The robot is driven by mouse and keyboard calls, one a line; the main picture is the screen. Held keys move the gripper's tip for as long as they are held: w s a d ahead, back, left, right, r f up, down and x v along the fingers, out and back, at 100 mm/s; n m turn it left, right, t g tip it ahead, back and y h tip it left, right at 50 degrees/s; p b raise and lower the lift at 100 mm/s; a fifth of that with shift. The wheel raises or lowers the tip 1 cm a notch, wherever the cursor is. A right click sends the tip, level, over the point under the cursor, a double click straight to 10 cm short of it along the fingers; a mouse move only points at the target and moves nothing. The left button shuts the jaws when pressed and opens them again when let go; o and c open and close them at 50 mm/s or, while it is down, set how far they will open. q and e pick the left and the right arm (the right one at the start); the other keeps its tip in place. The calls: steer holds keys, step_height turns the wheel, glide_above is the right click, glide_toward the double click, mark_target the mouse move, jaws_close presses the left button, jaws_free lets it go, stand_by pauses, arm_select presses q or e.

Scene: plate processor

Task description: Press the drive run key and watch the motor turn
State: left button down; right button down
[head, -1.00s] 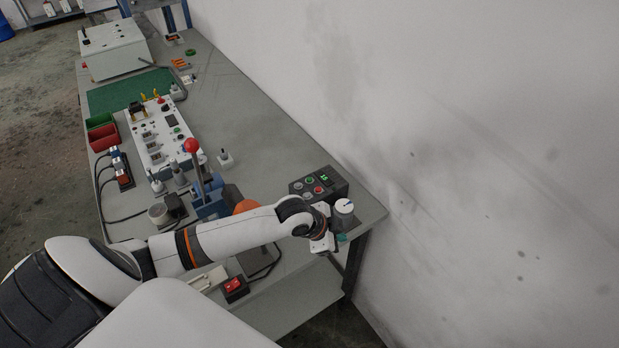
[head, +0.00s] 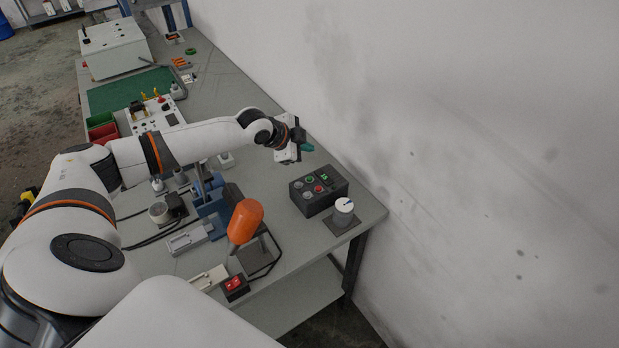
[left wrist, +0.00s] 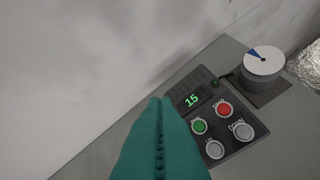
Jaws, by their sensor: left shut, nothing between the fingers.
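The dark drive box (head: 325,200) sits near the right end of the bench. In the left wrist view its panel (left wrist: 185,112) has a green display (left wrist: 192,101) that seems to read 15, a green run key (left wrist: 199,126), a red key (left wrist: 225,110) and two grey keys (left wrist: 215,149). The motor, with a white disc (head: 344,205) and blue mark, stands beside the box; it also shows in the left wrist view (left wrist: 263,61). My left gripper (head: 307,147), with teal fingers, is shut and empty, above and behind the box. Its fingers (left wrist: 160,140) hide part of the panel's left side.
A wall (head: 470,160) runs close behind the bench. An orange rounded part (head: 245,220), a blue clamp-like device (head: 211,205) and a red switch (head: 236,284) stand left of and in front of the box.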

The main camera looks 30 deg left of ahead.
arm_select(q)
steer(key=b, duration=0.7)
glide_above(310, 179)
steer(key=s, duration=0.1)
steer(key=f, duration=0.6)
steer(key=shift+a+f, duration=0.15)
steer(key=shift+a, duration=0.15)
steer(key=shift+f+b, duration=0.3)
steer(key=shift+f, duration=0.95)
steer(key=shift+f, duration=0.4)
